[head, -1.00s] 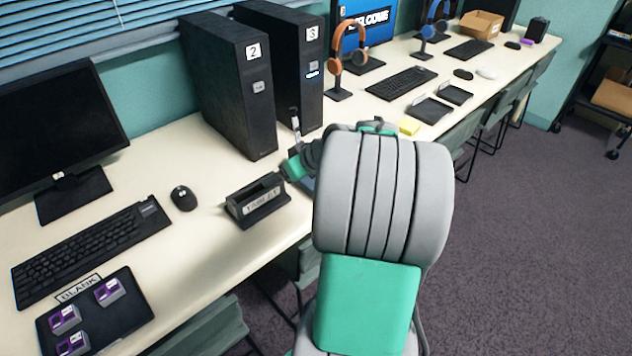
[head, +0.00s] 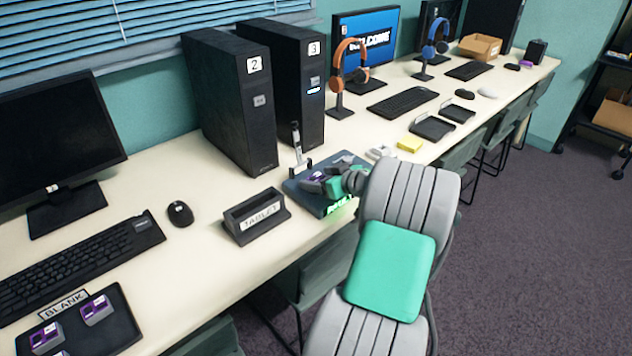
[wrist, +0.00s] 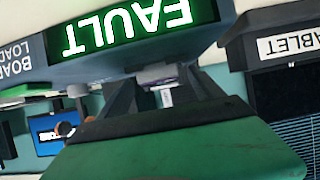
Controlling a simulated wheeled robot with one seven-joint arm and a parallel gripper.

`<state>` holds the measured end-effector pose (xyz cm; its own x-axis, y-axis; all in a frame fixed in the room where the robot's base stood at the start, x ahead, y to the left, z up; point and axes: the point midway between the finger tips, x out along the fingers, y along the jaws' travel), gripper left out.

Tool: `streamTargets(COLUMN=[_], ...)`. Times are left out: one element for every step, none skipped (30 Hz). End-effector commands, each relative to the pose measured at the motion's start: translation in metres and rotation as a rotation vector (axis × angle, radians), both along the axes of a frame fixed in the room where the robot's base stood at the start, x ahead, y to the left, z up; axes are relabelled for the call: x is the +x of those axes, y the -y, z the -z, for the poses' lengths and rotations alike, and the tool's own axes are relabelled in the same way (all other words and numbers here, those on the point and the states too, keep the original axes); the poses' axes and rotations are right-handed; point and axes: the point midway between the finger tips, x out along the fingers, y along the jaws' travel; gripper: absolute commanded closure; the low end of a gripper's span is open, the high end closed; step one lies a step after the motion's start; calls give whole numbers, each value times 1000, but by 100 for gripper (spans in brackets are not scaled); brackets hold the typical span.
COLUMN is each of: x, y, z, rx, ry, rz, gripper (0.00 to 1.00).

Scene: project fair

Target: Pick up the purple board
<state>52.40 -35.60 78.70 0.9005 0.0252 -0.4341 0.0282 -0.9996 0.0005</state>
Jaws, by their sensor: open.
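A small purple board (head: 316,176) sits on the dark station with the lit green FAULT sign (head: 341,204), right of the TABLET holder. My gripper (head: 324,182) is low over this station, with its fingers at the board. In the wrist view, a purple-grey piece with a white label (wrist: 160,77) shows between the two dark fingers of my gripper (wrist: 165,88). The jaws are open around it; I cannot tell if a finger touches it. The station (wrist: 75,72) reads FAULT and BOARD LOAD. My gripper and arm partly hide the station.
The TABLET holder (head: 256,216) stands close left of the station. Black towers (head: 235,105) stand behind. A BLANK tray (head: 110,335) with similar purple pieces (head: 97,309) lies front left. A yellow pad (head: 410,144) and black trays (head: 432,127) are to the right.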

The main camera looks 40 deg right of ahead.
Motion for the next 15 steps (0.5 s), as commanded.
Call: streamTargets(x=[0, 0, 0, 0, 0, 0, 0, 0, 0, 0, -1, -1, -1, -1, -1], y=[0, 0, 0, 0, 0, 0, 0, 0, 0, 0, 0, 0, 0, 0, 0], z=[0, 0, 0, 0, 0, 0, 0, 0, 0, 0, 0, 0, 0, 0, 0], rx=[0, 0, 0, 0, 0, 0, 0, 0, 0, 0, 0, 0, 0, 0, 0], ry=[0, 0, 0, 0, 0, -1, -1, -1, -1, -1, -1, -1, -1, -1, -1], rz=[0, 0, 0, 0, 0, 0, 0, 0, 0, 0, 0, 0, 0, 0, 0], gripper=[24, 27, 30, 33, 35, 38, 41, 43, 47, 49, 51, 55, 57, 60, 63])
